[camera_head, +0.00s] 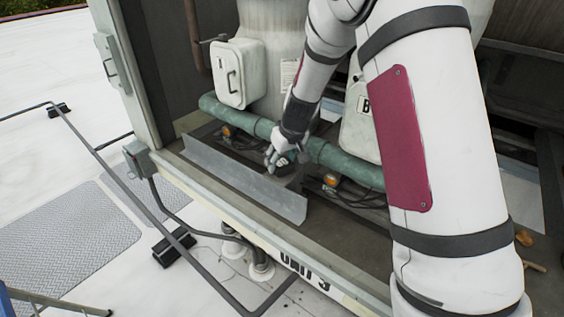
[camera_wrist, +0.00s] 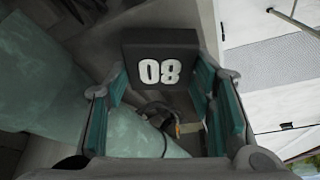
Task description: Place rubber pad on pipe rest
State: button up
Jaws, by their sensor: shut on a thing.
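A dark, square rubber pad (camera_wrist: 160,48) with white "08" markings shows in the wrist view, between the far ends of my gripper's teal-lined fingers. My gripper (camera_head: 277,163) is shut on the pad. In the head view it reaches down between the green pipe (camera_head: 338,162) and the grey metal plate (camera_head: 240,178). The pad cannot be made out clearly there. I cannot pick out the pipe rest with certainty; the area under the pipe near my gripper is partly hidden by my arm. In the wrist view the green pipe (camera_wrist: 125,128) runs below and left of the pad.
The upright grey plate stands along the cabinet's front edge, close to my gripper. Orange-capped fittings (camera_head: 330,180) and dark cables lie under the pipe. A white box (camera_head: 230,75) with a handle is behind. A dark railing (camera_head: 120,175) and white roof lie at left.

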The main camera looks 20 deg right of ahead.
jog(key=shift+f, duration=0.55)
jog(key=shift+f, duration=0.15)
jog(key=o, duration=0.9)
jog(key=shift+o, duration=0.2)
